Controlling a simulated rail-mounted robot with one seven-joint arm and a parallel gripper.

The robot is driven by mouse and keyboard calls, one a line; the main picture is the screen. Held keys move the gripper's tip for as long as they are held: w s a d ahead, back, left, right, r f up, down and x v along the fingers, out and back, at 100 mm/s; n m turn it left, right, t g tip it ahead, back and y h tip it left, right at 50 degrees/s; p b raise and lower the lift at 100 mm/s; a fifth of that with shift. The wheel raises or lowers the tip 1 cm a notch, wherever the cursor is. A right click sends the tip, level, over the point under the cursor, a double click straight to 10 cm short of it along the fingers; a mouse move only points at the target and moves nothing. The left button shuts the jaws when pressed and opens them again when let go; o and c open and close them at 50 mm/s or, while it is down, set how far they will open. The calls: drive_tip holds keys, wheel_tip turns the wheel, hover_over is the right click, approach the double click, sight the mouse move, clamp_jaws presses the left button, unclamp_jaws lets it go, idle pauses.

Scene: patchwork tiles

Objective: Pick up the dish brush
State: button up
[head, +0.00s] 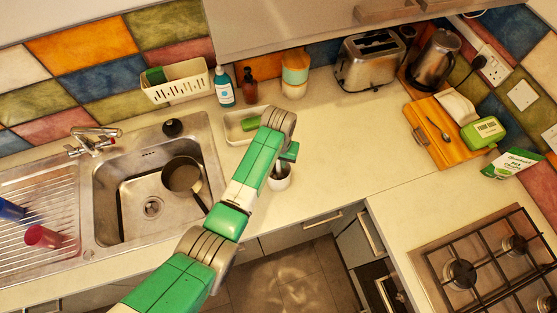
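My arm (250,172) reaches across the counter from the bottom left, and its wrist bends down over a small white pot (279,181) at the counter's front edge. My gripper (284,162) is at the pot's mouth, mostly hidden behind my arm. I cannot see whether its fingers are open or shut. I cannot make out the dish brush clearly; something dark shows at the pot's mouth, but I cannot tell whether it is brush or gripper.
Left of my arm is a sink (152,208) holding a pan (183,175). Behind are a shallow tray with a green sponge (250,124), a blue bottle (224,88), a brown bottle (250,88) and a toaster (371,64). The counter right of the pot is clear.

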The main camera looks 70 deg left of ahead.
clamp_jaws()
wheel_tip(320, 180, up, 18)
drive_tip(key=p, duration=0.2)
